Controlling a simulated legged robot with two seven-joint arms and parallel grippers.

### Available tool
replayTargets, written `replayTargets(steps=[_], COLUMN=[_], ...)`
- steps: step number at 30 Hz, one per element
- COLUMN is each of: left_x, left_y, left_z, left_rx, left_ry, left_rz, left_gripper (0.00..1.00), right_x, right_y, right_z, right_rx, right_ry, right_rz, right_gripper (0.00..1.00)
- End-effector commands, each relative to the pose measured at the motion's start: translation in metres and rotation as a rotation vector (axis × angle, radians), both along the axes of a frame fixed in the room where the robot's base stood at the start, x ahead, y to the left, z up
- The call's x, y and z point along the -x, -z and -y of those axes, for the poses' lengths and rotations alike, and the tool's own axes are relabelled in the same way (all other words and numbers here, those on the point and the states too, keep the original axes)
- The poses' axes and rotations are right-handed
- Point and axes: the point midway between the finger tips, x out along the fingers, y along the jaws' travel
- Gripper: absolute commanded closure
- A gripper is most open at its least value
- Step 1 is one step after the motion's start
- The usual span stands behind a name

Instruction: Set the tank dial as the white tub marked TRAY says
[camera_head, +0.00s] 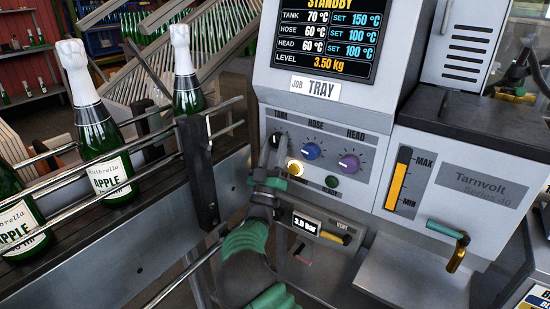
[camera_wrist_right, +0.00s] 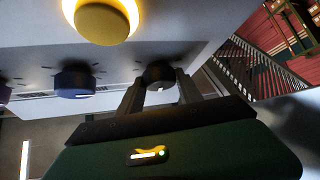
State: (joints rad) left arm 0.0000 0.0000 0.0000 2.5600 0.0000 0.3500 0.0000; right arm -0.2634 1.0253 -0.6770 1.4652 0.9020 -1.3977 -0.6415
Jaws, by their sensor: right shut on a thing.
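The screen (camera_head: 328,33) reads STANDBY, with TANK 70 °C and SET 150 °C. A white label (camera_head: 315,89) under it reads JOB TRAY. No white tub is in view. My left gripper is not in view.
A blue hose dial (camera_head: 311,151) and a purple head dial (camera_head: 348,163) are to the right. A lit amber button (camera_head: 295,168) is close to my right gripper. A green button (camera_head: 331,181) sits lower. Bottles (camera_head: 103,150) stand behind rails at left.

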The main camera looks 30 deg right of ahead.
Motion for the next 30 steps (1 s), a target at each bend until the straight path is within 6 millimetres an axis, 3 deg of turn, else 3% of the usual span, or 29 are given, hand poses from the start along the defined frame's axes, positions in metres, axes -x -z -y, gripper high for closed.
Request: replayTargets(steps=[1, 6, 21, 22, 27, 30], left_x=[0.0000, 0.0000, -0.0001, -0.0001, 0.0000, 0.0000], left_y=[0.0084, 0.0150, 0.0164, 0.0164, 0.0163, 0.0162], left_z=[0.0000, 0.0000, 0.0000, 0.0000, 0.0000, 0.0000], left_rx=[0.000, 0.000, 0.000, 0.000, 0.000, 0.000], left_ry=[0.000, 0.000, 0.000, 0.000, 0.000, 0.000], left_rz=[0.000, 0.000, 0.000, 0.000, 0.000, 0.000], left_gripper=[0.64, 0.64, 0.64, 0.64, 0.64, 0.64], right_x=[-0.0009, -0.0012, -0.0017, -0.0017, -0.0012, -0.0008], right_y=[0.0080, 0.0062, 0.0049, 0.0049, 0.0034, 0.0022], right_z=[0.0005, 0.0007, 0.0002, 0.0002, 0.0000, -0.0002], right_rx=[-0.012, -0.031, -0.038, -0.038, -0.036, -0.035], right_ry=[0.000, 0.001, 0.000, 0.000, 0.000, 0.000], right_rz=[0.011, 0.054, 0.069, 0.069, 0.071, 0.073], right_gripper=[0.98, 0.98, 0.98, 0.57, 0.36, 0.36])
